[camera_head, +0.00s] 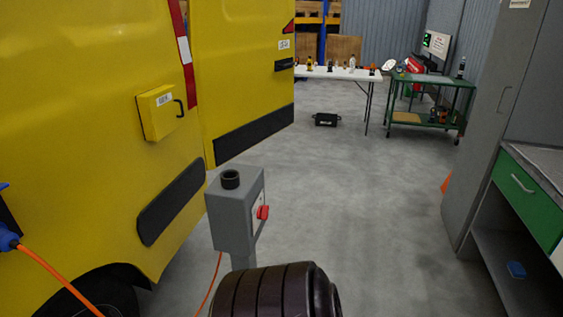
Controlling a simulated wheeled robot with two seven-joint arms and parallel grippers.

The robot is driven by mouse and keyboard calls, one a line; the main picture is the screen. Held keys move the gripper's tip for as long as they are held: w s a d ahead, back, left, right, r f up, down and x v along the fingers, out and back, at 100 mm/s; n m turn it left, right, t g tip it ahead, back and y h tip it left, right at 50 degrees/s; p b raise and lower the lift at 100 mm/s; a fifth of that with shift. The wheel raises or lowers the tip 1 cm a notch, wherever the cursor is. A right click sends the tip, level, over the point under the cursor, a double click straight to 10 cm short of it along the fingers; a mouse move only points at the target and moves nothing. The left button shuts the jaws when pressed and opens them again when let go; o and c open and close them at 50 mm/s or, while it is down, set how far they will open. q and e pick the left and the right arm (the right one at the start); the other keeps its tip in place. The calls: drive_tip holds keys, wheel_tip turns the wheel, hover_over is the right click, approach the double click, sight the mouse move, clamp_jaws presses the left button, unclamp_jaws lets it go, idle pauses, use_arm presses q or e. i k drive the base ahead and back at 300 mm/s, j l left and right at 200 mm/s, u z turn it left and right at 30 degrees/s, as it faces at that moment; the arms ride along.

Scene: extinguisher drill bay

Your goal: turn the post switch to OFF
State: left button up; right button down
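A grey post switch box (232,217) stands upright on a post in front of the yellow van. It has a round dark socket or cap (230,179) on its top. A red switch handle (263,212) sits on its right-hand face, on a pale plate seen at a steep angle. I cannot read the plate's markings or tell the switch's position. The lower part of the post is hidden. Neither of my grippers is in view, and nothing is seen touching the switch.
The yellow van (90,110) fills the left side, with an orange cable (62,281) plugged in. A white table (340,73), a black case (325,119) and a green cart (428,127) stand at the back. A grey cabinet (497,110) and green-drawer bench (530,200) line the right. The middle floor is clear.

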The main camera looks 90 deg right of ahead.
sight(263, 210)
drive_tip(key=z, duration=2.55)
